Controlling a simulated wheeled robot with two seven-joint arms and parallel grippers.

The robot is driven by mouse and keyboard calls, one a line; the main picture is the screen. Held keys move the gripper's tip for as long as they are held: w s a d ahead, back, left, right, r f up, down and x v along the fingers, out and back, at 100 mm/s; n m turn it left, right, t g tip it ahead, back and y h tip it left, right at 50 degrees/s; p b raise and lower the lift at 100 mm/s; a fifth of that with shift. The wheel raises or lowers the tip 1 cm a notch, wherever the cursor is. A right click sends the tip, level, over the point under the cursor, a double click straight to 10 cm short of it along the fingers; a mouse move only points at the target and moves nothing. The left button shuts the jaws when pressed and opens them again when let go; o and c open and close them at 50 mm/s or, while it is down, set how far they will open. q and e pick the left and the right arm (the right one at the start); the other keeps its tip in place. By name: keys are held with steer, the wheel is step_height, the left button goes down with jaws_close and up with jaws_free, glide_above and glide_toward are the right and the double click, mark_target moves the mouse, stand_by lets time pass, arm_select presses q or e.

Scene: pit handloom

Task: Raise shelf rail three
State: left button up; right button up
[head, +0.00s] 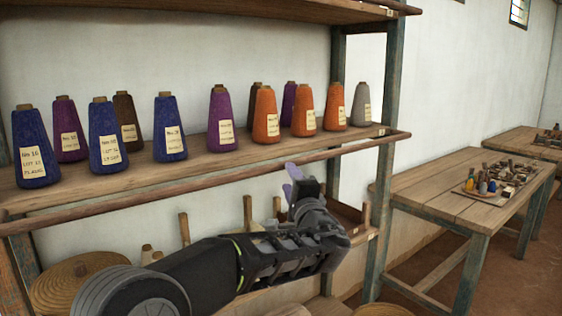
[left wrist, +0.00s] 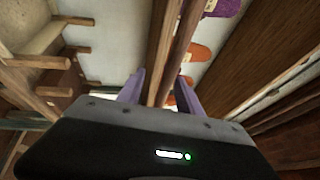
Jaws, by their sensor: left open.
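The shelf rail (head: 130,200), a round brown wooden bar, runs along the front of the shelf with the yarn cones. It sits low, close to the shelf's front edge. My left gripper (head: 291,180) is open at the rail, right of its middle, with its purple fingers up against it in the picture. In the left wrist view the rail (left wrist: 178,52) runs lengthwise between the two spread fingers of the left gripper (left wrist: 160,80). I cannot tell whether they touch it. My right gripper is out of view.
Blue, purple, brown, orange and grey cones (head: 170,128) stand on the shelf (head: 195,162) behind the rail. A green-brown post (head: 385,165) stands at the right end. Baskets (head: 75,275) and wooden pegs lie below. A table (head: 440,195) with small items stands at right.

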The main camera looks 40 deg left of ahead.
arm_select(q)
steer(key=shift+s+a+r, duration=0.15)
steer(key=shift+s+r, duration=0.1)
steer(key=shift+r, duration=0.6)
steer(key=p+x, duration=0.3)
steer(key=x, duration=0.4)
steer(key=shift+w+a+r, duration=0.15)
steer(key=shift+w+a, duration=0.1)
steer(key=shift+a, duration=0.05)
jaws_close()
stand_by(0.8)
